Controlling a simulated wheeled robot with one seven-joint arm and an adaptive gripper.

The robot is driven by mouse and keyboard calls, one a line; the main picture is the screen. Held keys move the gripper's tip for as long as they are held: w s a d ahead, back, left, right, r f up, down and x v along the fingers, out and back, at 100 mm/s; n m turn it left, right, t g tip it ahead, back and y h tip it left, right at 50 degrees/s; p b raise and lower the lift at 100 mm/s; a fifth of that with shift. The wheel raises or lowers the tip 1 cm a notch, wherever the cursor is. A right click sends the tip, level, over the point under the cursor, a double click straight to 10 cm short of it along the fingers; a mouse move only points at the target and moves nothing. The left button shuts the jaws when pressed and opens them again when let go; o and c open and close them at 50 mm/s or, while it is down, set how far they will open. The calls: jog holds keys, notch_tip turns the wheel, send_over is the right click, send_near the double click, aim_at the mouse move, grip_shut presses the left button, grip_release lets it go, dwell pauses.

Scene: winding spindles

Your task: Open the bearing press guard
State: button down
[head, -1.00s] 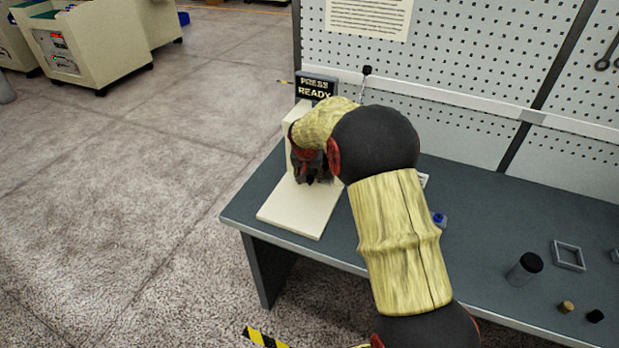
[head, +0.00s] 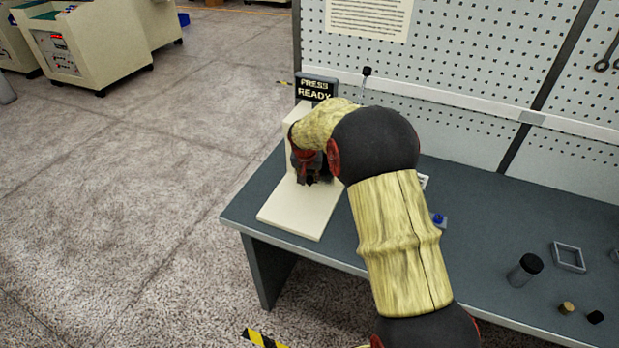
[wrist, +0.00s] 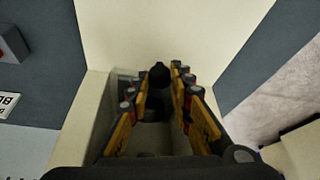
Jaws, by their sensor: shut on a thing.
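The bearing press stands at the left end of the bench, with a cream base (head: 297,212) and a black sign (head: 316,88) reading "PRESS READY". My gripper (head: 311,178) is low in front of the press column, partly covered by my own arm. In the wrist view my gripper (wrist: 161,84) points at the press, its fingers close around a small dark knob (wrist: 159,72). A clear panel edge (wrist: 124,82), likely the guard, shows just left of the fingers. Most of the guard is hidden, and I cannot tell how far open it stands.
The cream press base also fills the top of the wrist view (wrist: 170,30). On the bench (head: 480,215) to the right stand a dark cylinder (head: 525,269), a grey square frame (head: 568,256) and small parts. A pegboard (head: 450,60) rises behind. Open floor lies left.

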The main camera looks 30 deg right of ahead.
dwell(0.4)
jog(key=s+a+b, duration=0.1)
jog(key=s+a, duration=0.2)
jog(key=a, duration=0.1)
jog(key=s+a+b, duration=0.2)
jog(key=s+a, duration=0.1)
jog(key=a, duration=0.1)
jog(key=s+a+b, duration=0.1)
jog(key=s+a, duration=0.3)
jog(key=a, duration=0.1)
jog(key=shift+s, duration=0.1)
jog(key=c, duration=1.6)
grip_release()
jog(key=shift+r, duration=0.1)
jog(key=v, duration=1.1)
jog(key=shift+s+a+r, duration=0.1)
jog(key=shift+a+r, duration=0.1)
jog(key=shift+r, duration=0.15)
